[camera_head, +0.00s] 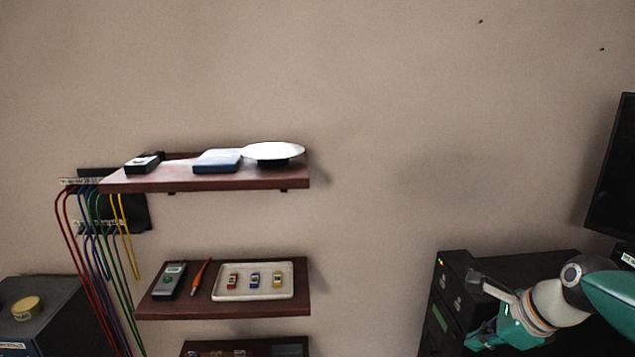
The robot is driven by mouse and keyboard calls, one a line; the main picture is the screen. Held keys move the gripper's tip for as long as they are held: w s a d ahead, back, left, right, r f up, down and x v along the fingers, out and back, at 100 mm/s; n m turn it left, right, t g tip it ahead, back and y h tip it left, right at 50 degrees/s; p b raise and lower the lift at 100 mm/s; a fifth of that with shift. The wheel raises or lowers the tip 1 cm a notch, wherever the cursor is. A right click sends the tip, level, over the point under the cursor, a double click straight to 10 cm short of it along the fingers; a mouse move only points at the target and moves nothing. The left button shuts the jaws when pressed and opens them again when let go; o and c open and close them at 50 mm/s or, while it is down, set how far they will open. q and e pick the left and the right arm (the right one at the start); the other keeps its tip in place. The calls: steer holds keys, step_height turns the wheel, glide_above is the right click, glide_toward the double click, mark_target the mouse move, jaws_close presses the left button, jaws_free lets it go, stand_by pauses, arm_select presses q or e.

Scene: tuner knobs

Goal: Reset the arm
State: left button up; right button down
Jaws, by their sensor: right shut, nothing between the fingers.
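My right arm (560,303) comes in from the lower right, with teal and cream links. My right gripper (478,312) is at its left end, in front of a dark cabinet. It is shut and I see nothing held in it. Part of it runs close to the bottom edge of the view. My left gripper is not in view. No tuner knobs can be made out clearly.
A dark cabinet (452,273) stands behind my right arm, below a black screen (612,180). Wall shelves hold a white dish (273,151), a blue box (217,160) and a tray (226,293). Coloured cables (88,255) hang at left. The middle wall is clear.

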steer(key=s+a+f+n+g, duration=0.1)
steer(key=s+a+f+g, duration=0.15)
steer(key=f, duration=0.65)
steer(key=s+a+f+n+g+y, duration=0.1)
steer(key=s+a+f+n, duration=0.2)
steer(key=f, duration=0.6)
steer(key=s+a+f+g, duration=0.2)
steer(key=a+f, duration=0.2)
steer(key=f, duration=0.5)
steer(key=s+a+f+n, duration=0.3)
steer(key=s+f+n, duration=0.3)
steer(key=s+n, duration=0.1)
steer(key=s+a+f+n, duration=0.3)
steer(key=s+f+n, duration=0.4)
steer(key=n, duration=0.3)
steer(key=shift+t, duration=0.45)
